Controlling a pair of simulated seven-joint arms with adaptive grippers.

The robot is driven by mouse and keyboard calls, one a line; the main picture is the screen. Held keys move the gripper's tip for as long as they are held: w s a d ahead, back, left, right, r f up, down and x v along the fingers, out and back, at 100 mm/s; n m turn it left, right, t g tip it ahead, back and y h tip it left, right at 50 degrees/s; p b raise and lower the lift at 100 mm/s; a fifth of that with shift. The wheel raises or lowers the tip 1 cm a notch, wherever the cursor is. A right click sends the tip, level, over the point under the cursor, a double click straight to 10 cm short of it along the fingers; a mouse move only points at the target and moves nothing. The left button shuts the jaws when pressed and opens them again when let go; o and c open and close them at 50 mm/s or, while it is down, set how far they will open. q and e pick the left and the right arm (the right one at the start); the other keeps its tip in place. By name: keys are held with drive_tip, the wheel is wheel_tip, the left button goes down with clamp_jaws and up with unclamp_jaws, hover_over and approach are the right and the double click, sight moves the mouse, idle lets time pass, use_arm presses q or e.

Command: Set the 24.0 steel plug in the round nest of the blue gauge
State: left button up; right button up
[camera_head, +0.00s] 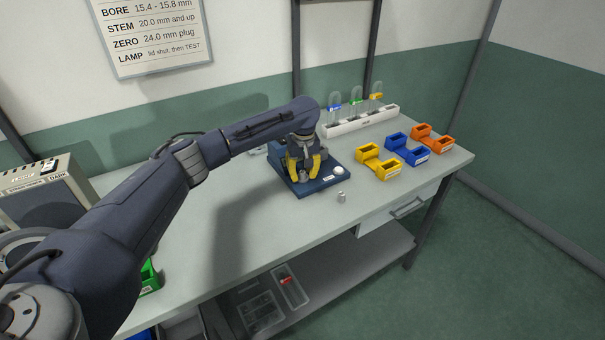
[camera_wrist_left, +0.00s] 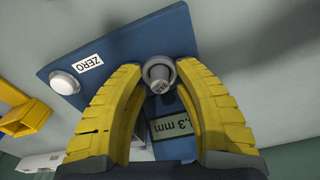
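The blue gauge (camera_head: 328,184) sits on the bench, with a white button, a ZERO label and a display; it fills the middle of the left wrist view (camera_wrist_left: 115,62). My left gripper (camera_head: 304,173) points down over it. Its yellow fingers close in on both sides of a small grey steel plug (camera_wrist_left: 160,76) with a marking on its end. The plug stands over the round nest area; I cannot tell whether it is fully seated. The display (camera_wrist_left: 172,129) is partly covered by a finger and shows a reading ending in .3 mm. My right gripper is not in view.
Another small steel piece (camera_head: 341,197) stands on the bench in front of the gauge. Yellow (camera_head: 377,162), blue (camera_head: 407,150) and orange (camera_head: 432,139) bins stand to the right. A white rack (camera_head: 361,121) with glass tubes is behind. The bench's front middle is clear.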

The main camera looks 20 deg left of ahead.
use_arm(q)
wheel_tip(320, 180, up, 12)
drive_tip(key=shift+s+d, duration=0.25)
drive_tip(key=shift+s, duration=0.05)
idle(0.3)
idle(0.4)
